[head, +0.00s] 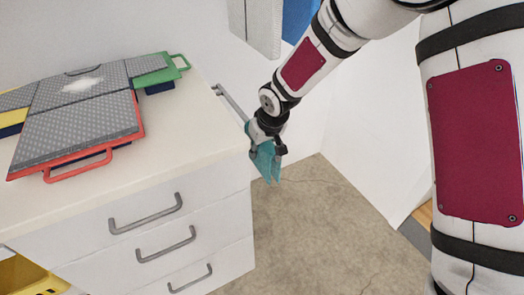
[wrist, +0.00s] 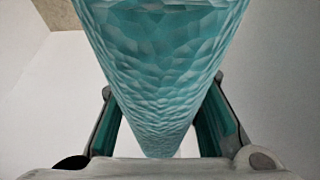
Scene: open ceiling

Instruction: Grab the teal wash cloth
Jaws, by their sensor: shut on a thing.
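The teal wash cloth (head: 264,160) hangs from my gripper (head: 267,150) in the head view, just beyond the right end of the white dresser. It fills the upper middle of the wrist view (wrist: 160,70), narrowing to a point low between the fingers. My gripper (wrist: 163,125) is shut on the cloth. In the head view the cloth hangs above the floor, close to the dresser's side; whether it touches the dresser I cannot tell. The cloth hides part of the fingers.
The white dresser (head: 190,155) has several drawers with grey handles. Grey-topped cases with red (head: 85,168) and green (head: 178,66) handles lie on it. A yellow basket (head: 25,275) is at the lower left. The brown floor (head: 335,235) right of the dresser is clear.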

